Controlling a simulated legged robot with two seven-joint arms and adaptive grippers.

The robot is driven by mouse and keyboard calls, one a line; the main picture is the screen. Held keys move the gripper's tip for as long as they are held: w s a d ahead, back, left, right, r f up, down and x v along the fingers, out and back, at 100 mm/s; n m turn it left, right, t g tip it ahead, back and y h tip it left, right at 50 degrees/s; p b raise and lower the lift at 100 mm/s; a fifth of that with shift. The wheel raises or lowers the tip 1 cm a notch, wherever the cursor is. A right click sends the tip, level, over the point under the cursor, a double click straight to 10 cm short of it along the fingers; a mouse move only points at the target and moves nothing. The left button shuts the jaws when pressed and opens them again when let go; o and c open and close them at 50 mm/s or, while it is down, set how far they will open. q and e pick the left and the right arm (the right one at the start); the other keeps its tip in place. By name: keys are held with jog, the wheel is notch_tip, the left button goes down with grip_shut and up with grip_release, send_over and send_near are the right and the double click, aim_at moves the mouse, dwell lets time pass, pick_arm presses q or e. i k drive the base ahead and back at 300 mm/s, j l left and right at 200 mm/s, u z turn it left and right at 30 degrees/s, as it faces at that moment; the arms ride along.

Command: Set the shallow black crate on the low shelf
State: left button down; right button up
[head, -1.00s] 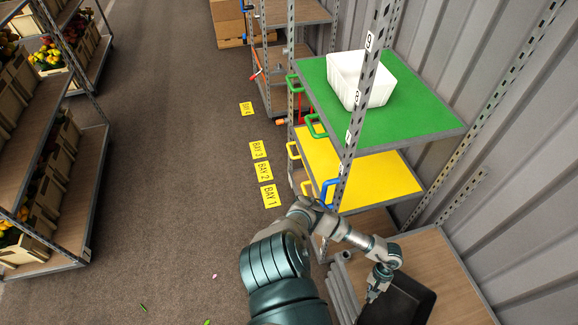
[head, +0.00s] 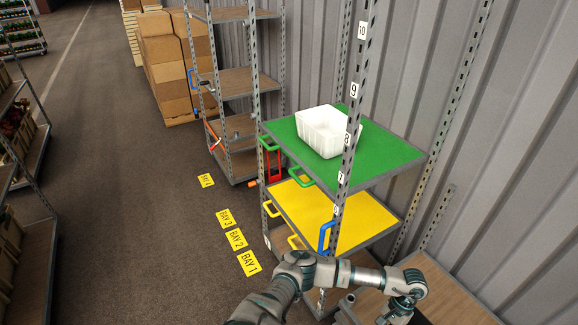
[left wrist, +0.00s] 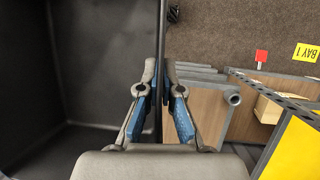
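The shallow black crate (left wrist: 80,70) fills the left of the left wrist view; in the head view it is almost wholly out of the frame at the bottom. My left gripper (left wrist: 160,85) has one finger on each side of the crate's thin rim and looks closed on it. In the head view my left arm reaches right along the bottom to its wrist. A shelf rack has a green deck (head: 395,155) above a lower yellow deck (head: 330,225). The yellow deck also shows at the lower right in the left wrist view (left wrist: 298,155). My right gripper is not in view.
A white tub (head: 325,135) stands on the green deck. Yellow and green handles and a blue handle (head: 324,237) stick out at the rack's front. A perforated post (head: 345,175) stands before the decks. The yellow deck's visible part is bare. A wooden surface (head: 450,290) lies at the lower right.

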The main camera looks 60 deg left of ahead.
aim_at(229, 132)
jog(key=u, duration=1.5)
jog(key=i+j+u, duration=0.1)
jog(key=u, duration=0.75)
jog(key=i+u, duration=0.15)
jog(key=u, duration=0.25)
jog(key=i+u, duration=0.1)
jog(key=u, duration=0.35)
jog(key=i+l, duration=0.15)
jog(key=i, duration=0.3)
jog(key=i+l, duration=0.2)
jog(key=i, duration=0.2)
jog(key=i+l, duration=0.15)
jog(key=i, duration=0.3)
jog(key=i+l, duration=0.15)
jog(key=i, duration=3.9)
jog(key=i+j, duration=0.1)
jog(key=i, duration=1.65)
jog(key=i+z, duration=0.1)
jog(key=z, duration=0.75)
jog(key=i+j+z, duration=0.1)
jog(key=z, duration=0.35)
jog(key=j+z, duration=0.1)
jog(key=z, duration=2.2)
jog(key=i+j, duration=0.05)
jog(key=j, duration=0.05)
